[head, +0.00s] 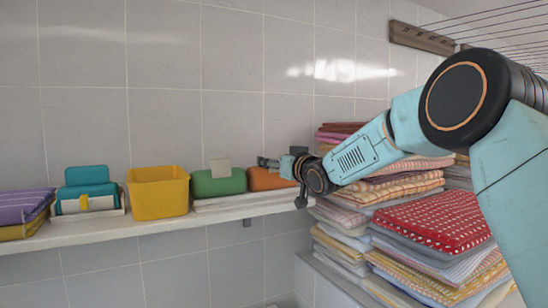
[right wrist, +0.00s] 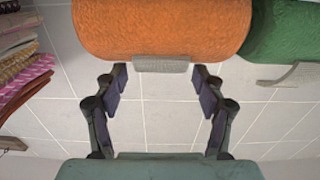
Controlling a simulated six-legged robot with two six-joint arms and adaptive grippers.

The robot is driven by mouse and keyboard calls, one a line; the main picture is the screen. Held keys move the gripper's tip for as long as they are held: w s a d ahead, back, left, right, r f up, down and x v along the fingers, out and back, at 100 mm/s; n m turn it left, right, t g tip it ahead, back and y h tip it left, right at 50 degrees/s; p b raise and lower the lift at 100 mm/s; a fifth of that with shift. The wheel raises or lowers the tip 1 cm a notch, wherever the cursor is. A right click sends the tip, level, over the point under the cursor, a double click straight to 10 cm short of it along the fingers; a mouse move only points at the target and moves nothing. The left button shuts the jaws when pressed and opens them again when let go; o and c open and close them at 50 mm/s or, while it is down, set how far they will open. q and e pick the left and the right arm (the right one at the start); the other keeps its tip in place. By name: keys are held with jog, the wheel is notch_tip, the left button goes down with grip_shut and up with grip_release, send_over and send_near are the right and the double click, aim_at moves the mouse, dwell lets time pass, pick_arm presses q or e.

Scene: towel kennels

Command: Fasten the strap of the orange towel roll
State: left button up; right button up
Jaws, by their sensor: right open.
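The orange towel roll (head: 266,180) lies on the wall shelf, partly hidden by my right gripper in the head view. In the right wrist view the roll (right wrist: 160,25) fills the top middle. A short grey strap end (right wrist: 161,65) sticks out from the roll's edge there. My right gripper (right wrist: 160,76) is open and empty; its fingertips are either side of the strap end, with gaps on both sides. In the head view the right gripper (head: 268,162) is at the roll's upper edge. My left gripper is not in view.
A green roll (head: 218,183) with a raised strap flap (head: 220,168) lies just left of the orange one. A yellow bin (head: 158,197), a teal item (head: 87,176) and purple towels (head: 22,207) follow along the shelf (head: 110,232). Stacked towels (head: 430,222) stand at right, below my arm.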

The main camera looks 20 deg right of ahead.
jog(key=shift+w+r, duration=0.15)
jog(key=shift+w, duration=0.25)
jog(key=shift+w, duration=0.15)
jog(key=shift+c, duration=0.5)
jog(key=c, duration=0.8)
jog(key=shift+c, duration=1.3)
